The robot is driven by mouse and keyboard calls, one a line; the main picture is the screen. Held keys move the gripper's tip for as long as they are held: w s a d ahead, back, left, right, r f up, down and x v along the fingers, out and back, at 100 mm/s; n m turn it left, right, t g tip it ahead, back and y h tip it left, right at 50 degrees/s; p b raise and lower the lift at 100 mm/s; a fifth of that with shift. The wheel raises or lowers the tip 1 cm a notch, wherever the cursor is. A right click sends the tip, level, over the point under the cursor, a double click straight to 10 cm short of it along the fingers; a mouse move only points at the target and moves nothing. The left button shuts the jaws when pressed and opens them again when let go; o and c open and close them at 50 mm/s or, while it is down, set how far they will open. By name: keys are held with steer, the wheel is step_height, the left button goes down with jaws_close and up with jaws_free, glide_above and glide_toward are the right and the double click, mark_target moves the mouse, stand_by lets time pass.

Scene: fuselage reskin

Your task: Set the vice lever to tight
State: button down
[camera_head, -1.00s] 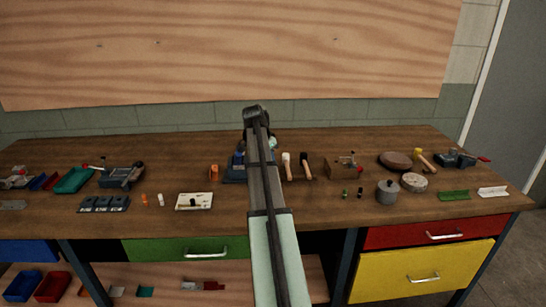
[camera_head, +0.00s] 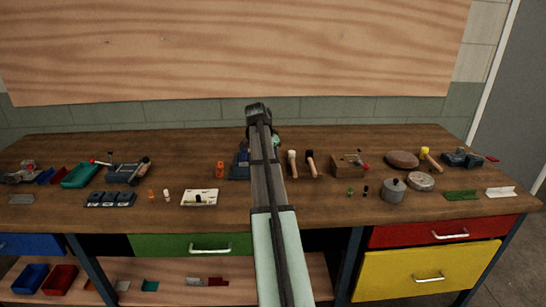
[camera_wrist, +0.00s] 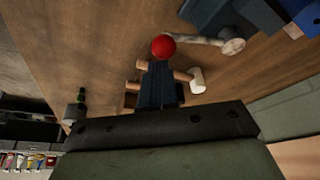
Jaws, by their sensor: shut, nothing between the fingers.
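A blue vice (camera_head: 240,160) stands mid-bench in the head view, mostly hidden behind my arm. In the wrist view its blue body (camera_wrist: 212,12) shows at the top right edge. A pale lever rod runs left from a round grey boss (camera_wrist: 232,40) to a red ball knob (camera_wrist: 163,47). My gripper (camera_wrist: 156,66) is shut and empty, its dark fingertips right by the red knob. I cannot tell whether they touch. In the head view my gripper's fingers are hidden behind my arm. The lever's tight and loose marks are not visible.
A wooden block with a red-knobbed part (camera_head: 348,164) sits further right. Bare bench (camera_head: 300,209) shows at the front middle.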

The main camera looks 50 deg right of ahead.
step_height(320, 180, up, 11)
steer(key=shift+f, duration=0.15)
stand_by(0.6)
steer(key=shift+s+d, duration=0.1)
steer(key=shift+d, duration=0.05)
